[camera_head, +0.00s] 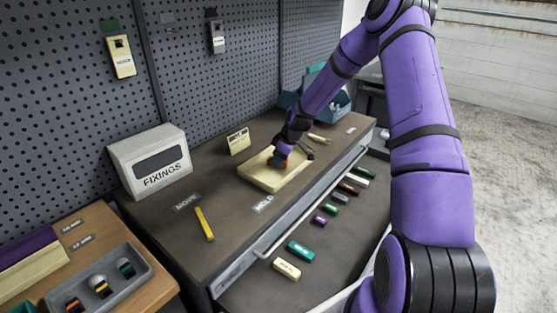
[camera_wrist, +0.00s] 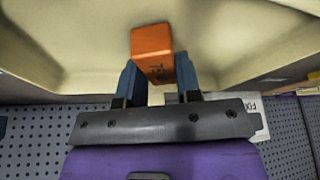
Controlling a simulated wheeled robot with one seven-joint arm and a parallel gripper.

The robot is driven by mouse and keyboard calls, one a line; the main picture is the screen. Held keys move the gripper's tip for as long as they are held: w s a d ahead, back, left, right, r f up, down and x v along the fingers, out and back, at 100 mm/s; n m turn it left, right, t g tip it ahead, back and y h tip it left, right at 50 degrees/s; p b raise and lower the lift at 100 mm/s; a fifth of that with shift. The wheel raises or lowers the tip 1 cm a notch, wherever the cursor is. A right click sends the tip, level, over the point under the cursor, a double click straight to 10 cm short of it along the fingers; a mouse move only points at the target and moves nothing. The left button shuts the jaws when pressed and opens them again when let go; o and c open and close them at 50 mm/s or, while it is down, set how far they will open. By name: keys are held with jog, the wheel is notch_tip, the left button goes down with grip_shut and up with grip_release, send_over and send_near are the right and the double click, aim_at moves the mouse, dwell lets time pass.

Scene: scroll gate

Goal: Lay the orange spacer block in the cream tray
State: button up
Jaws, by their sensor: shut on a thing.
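The orange spacer block (camera_wrist: 152,45) is between the two blue fingertips of my gripper (camera_wrist: 158,78) in the wrist view, with dark lettering on one face. The cream tray (camera_wrist: 75,50) fills the background behind it. In the head view my gripper (camera_head: 280,158) is shut on the block, over the cream tray (camera_head: 262,182) on the bench. Only a little orange shows there, and my gripper hides the rest. I cannot tell whether the block touches the tray floor.
A "FIXINGS" box (camera_head: 150,163) stands on the bench at left, with a yellow bar (camera_head: 204,224) in front. A small sign (camera_head: 238,141) stands behind the tray. An open drawer (camera_head: 328,240) holds several coloured blocks. The pegboard (camera_head: 200,80) rises behind.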

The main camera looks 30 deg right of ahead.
jog(key=shift+f, duration=0.25)
jog(key=o, duration=1)
jog(key=shift+f, duration=0.1)
